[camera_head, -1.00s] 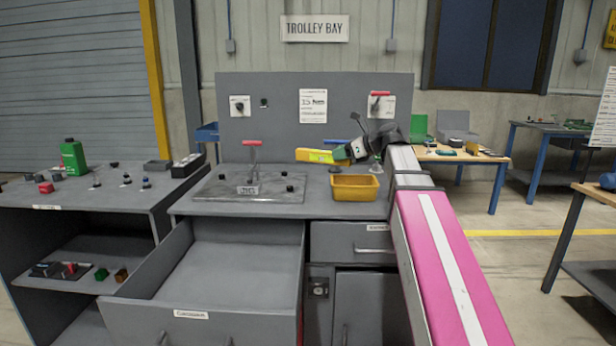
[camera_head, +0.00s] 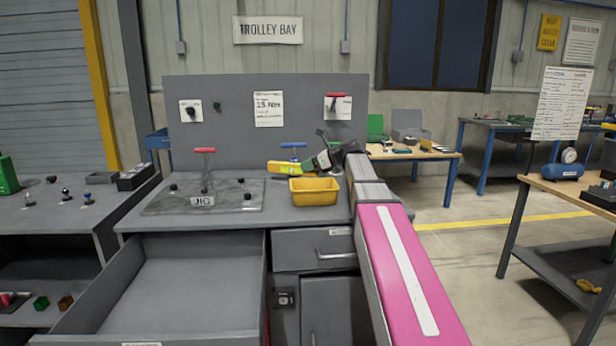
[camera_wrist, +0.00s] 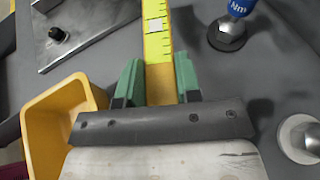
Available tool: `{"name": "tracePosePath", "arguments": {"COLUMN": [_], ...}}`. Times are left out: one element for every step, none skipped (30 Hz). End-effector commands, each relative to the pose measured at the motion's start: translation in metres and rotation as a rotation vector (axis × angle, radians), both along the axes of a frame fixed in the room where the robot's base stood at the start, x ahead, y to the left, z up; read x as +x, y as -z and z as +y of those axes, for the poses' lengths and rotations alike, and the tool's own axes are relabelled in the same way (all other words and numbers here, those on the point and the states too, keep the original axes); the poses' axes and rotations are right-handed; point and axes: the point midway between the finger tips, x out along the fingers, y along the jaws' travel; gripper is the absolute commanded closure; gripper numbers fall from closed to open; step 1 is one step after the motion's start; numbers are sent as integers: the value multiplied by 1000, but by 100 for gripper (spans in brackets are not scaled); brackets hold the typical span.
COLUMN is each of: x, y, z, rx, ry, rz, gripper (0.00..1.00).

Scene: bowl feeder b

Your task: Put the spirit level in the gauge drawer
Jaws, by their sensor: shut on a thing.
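The yellow spirit level (camera_head: 283,168) is held level above the bench, over the back edge of the yellow bin. In the wrist view the level (camera_wrist: 157,45) runs forward from between the green fingers. My gripper (camera_head: 312,165) is shut on one end of it; the fingers also show in the wrist view (camera_wrist: 158,85). A large drawer (camera_head: 185,285) at the lower left is pulled out and looks empty; its label is cut off by the frame edge. A smaller drawer (camera_head: 300,252) to its right is shut, with a label too small to read.
A yellow bin (camera_head: 314,190) stands below my gripper and also shows in the wrist view (camera_wrist: 40,125). A jig plate (camera_head: 165,197) with a red-handled clamp lies to the left. A blue-handled tool (camera_head: 293,150) stands behind the level.

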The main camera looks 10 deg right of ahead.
Motion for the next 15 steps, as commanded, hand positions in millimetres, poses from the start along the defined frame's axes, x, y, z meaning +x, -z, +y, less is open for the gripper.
{"name": "tracePosePath", "arguments": {"x": [2, 2, 2, 1, 1, 1, 1, 1, 1, 1, 1, 1, 1, 1, 1], "y": [1, 2, 4, 6, 9, 13, 17, 22, 28, 32, 35, 38, 40, 41, 41], "z": [-1, -1, -1, -1, -1, -1, -1, -1, -1, -1, -1, -1, -1, -1, -1], "rx": [1, 1, 1, 1, 1, 2, 1, 1, 1, 1, 1, 2, 2, 1, 1], "ry": [0, 0, 0, 0, 0, 1, 0, 0, 0, 1, 0, 1, 1, 1, 1], "rz": [0, 0, 0, 0, 0, 1, 2, 3, 2, 2, 0, 1, 1, 0, 0], "gripper": [97, 97, 97, 97, 97, 97, 97, 97, 97, 97, 97, 97, 97, 97, 97]}}
